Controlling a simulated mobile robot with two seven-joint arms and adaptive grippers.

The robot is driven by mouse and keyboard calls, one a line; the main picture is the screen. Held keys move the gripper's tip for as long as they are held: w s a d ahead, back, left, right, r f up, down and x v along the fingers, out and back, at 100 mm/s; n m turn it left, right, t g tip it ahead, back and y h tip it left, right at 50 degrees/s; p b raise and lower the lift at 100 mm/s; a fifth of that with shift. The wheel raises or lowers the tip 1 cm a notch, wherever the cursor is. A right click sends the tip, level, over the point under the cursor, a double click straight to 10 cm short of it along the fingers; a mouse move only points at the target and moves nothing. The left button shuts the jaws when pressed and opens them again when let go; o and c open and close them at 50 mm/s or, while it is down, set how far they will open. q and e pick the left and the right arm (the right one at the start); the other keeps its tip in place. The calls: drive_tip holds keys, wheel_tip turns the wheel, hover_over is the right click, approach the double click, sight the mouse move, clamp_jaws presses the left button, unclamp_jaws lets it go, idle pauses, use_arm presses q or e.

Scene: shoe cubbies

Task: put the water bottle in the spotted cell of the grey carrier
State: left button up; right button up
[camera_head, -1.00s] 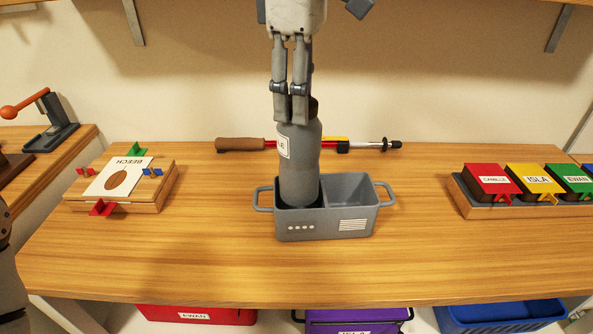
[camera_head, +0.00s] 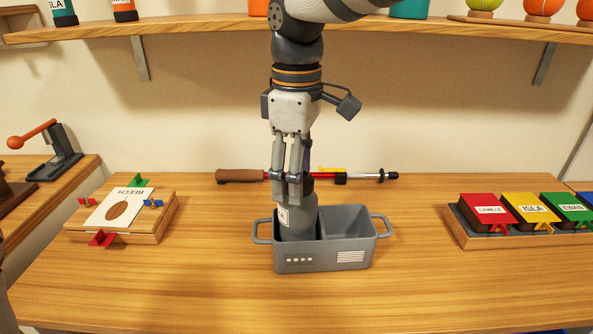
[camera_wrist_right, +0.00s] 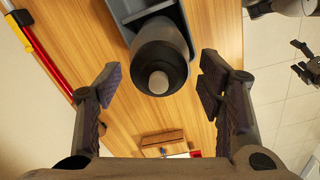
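The grey water bottle (camera_head: 298,222) stands upright in the left cell of the grey carrier (camera_head: 340,257), the cell with a row of white dots on its front. Its lower part is hidden by the carrier wall. My right gripper (camera_head: 288,200) is above the carrier, fingers pointing down around the bottle's top. In the right wrist view my right gripper (camera_wrist_right: 159,86) is open, with gaps between its pads and the bottle (camera_wrist_right: 160,58). The carrier's right cell is empty. My left gripper (camera_wrist_right: 302,60) shows at the right edge of the wrist view, its fingers apart.
A red tool with a brown handle (camera_head: 240,175) lies behind the carrier. A wooden block with a BEECH card (camera_head: 120,207) is at left. A rack of coloured name boxes (camera_head: 490,211) is at right. A shelf (camera_head: 200,32) hangs above. The table in front is clear.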

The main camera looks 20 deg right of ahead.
wheel_tip(320, 180, up, 12)
drive_tip(key=shift+r+b, duration=0.15)
drive_tip(key=shift+b, duration=0.3)
